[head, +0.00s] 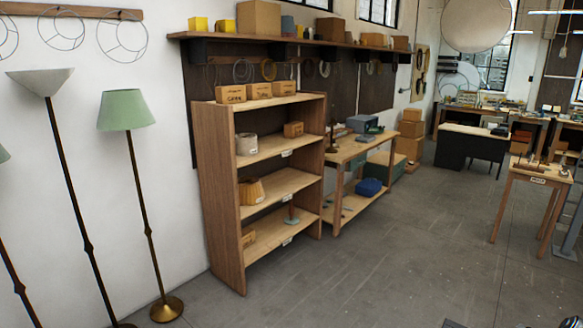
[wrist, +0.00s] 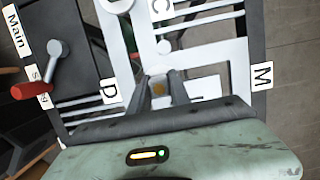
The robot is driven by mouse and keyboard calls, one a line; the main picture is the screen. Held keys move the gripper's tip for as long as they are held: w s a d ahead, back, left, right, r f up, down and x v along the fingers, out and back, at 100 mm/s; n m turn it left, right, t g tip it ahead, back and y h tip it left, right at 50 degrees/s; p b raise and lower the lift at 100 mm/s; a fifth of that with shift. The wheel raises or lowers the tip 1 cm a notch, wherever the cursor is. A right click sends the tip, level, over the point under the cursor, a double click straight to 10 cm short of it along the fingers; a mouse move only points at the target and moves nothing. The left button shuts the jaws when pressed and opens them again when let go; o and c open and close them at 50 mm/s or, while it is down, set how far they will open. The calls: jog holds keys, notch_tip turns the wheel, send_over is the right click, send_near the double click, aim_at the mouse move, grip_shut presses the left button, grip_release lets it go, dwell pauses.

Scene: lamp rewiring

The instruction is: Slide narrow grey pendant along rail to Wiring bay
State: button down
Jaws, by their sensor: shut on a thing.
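My gripper (wrist: 158,88) shows in the middle of the wrist view, above my green wrist housing. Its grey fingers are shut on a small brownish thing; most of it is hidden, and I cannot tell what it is. My gripper does not show in the head view. I cannot pick out a narrow grey pendant or the Wiring bay for sure. In the head view, a small dark pendant (head: 563,51) hangs at the far right.
In the wrist view, a red-handled lever (wrist: 35,88) is left of my gripper, beside a white slatted frame (wrist: 213,62). In the head view, shelves (head: 219,190) and floor lamps (head: 126,110) stand at the left. Open floor (head: 400,255) lies centre right, near a small table (head: 535,180).

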jog(key=shift+s+a+f, duration=0.2)
jog(key=shift+s+a, duration=0.95)
jog(key=shift+s, duration=0.3)
jog(key=shift+s+a, duration=0.15)
jog(key=shift+s, duration=0.05)
jog(key=s+d, duration=0.8)
jog(key=d, duration=0.3)
jog(key=shift+s, duration=0.3)
jog(key=shift+r, duration=0.1)
